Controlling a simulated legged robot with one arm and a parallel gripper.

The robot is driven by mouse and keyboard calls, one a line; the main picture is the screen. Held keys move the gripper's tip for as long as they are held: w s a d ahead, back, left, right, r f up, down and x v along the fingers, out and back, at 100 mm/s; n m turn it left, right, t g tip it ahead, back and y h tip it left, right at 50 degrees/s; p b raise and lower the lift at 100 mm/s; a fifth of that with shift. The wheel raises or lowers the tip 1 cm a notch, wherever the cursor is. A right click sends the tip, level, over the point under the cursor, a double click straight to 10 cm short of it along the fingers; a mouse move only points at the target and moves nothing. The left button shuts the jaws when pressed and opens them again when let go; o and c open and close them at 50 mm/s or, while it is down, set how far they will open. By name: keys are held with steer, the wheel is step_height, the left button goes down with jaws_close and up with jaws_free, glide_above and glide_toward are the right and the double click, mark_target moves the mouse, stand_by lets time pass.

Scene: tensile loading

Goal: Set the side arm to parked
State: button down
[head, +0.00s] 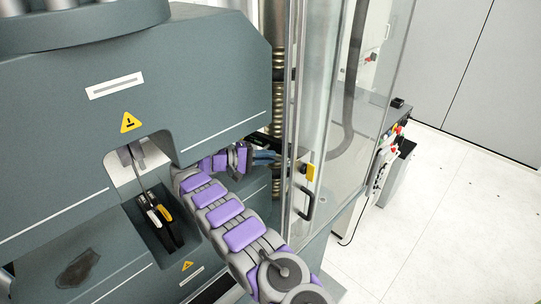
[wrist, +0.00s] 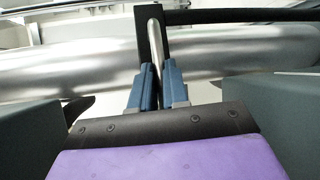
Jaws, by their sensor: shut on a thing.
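My gripper (head: 264,158) has blue fingers and reaches into the gap between the grey-green machine body and the clear door. In the wrist view, the two blue fingers (wrist: 160,84) are shut on a thin upright bar with a dark plate beside it, which I take to be part of the side arm (wrist: 155,40). A dark rod (wrist: 240,15) runs right from near its top. A shiny metal column (wrist: 240,48) crosses behind the fingers. In the head view the held part is mostly hidden by my arm and fingers, and its setting cannot be read.
The grey-green machine (head: 70,130) fills the left. A recess holds a black item (head: 160,225) with white and yellow parts. The clear door (head: 345,110) with a dark handle (head: 307,203) stands close right of my gripper. Open floor (head: 450,220) lies further right.

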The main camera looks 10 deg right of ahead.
steer(key=shift+a+f, duration=0.1)
steer(key=shift+f, duration=0.15)
steer(key=c, duration=1.4)
jaws_free()
steer(key=shift+w+a, duration=0.1)
steer(key=shift+r, duration=0.15)
